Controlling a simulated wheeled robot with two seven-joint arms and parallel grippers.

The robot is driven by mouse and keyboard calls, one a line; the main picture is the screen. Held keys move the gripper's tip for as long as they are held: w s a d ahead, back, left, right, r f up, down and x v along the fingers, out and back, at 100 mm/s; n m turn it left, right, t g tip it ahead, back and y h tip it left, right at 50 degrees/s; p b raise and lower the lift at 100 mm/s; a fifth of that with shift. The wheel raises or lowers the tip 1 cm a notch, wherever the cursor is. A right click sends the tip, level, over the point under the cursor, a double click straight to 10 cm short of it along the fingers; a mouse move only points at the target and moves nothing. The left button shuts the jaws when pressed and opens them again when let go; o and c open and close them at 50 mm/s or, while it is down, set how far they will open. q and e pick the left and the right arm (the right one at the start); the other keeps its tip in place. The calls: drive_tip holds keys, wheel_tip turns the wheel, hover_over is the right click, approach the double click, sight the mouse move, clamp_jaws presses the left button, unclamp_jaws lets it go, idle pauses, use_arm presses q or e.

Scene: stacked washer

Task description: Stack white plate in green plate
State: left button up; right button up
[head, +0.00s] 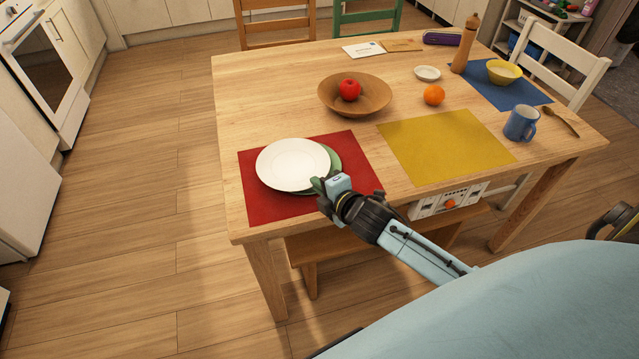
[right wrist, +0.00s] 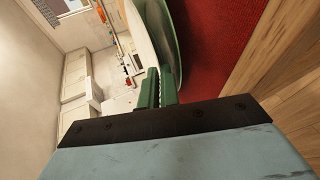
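The white plate (head: 291,163) lies over the green plate (head: 333,160) on the red placemat, shifted a little to the left, so green shows along its right and lower right edge. Whether the white plate rests fully on the green one is hard to tell. My right gripper (head: 319,186) is at the near right rim of the plates. In the right wrist view its green fingers (right wrist: 158,88) are close together at the rim of the white plate (right wrist: 148,35), with the green plate (right wrist: 173,50) beside it. The rim between the fingertips is partly hidden. My left gripper is out of view.
The red placemat (head: 257,203) lies near the table's left front corner. A wooden bowl (head: 372,103) with a red apple (head: 349,90) stands behind. A yellow placemat (head: 446,146) to the right is bare. An orange (head: 434,95) and blue mug (head: 521,124) stand farther right.

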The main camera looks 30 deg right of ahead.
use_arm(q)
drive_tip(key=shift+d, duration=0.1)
use_arm(e)
drive_tip(key=o, duration=0.4)
